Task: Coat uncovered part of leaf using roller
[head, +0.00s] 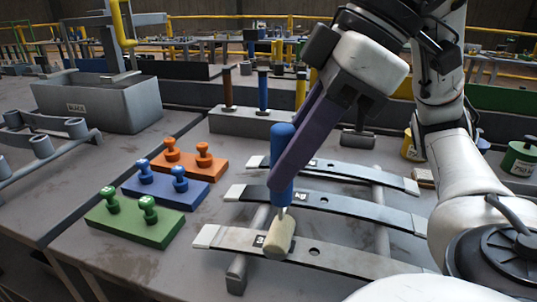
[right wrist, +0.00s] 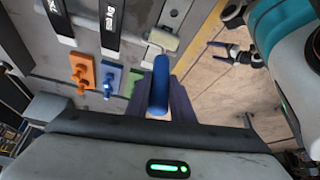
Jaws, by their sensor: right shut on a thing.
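My right gripper (head: 287,172) is shut on the blue handle of the roller (head: 281,150), which hangs upright with its cream head (head: 280,238) down. The head is over the nearest leaf (head: 335,258), left of its middle hole; whether it touches is unclear. That leaf is grey, paler than the middle leaf (head: 345,208) and far leaf (head: 350,171). In the right wrist view the roller (right wrist: 161,85) lies between the fingers, its pale head (right wrist: 163,40) across the lower end of the pale leaf (right wrist: 172,18). My left gripper (right wrist: 231,53) is open and empty at right there.
Green (head: 135,222), blue (head: 167,190) and orange (head: 190,163) knobbed blocks stand left of the leaves. A grey holder (head: 232,121) with upright handles stands behind. A grey bin (head: 95,104) is at the back left, and paint cans (head: 520,157) are at right.

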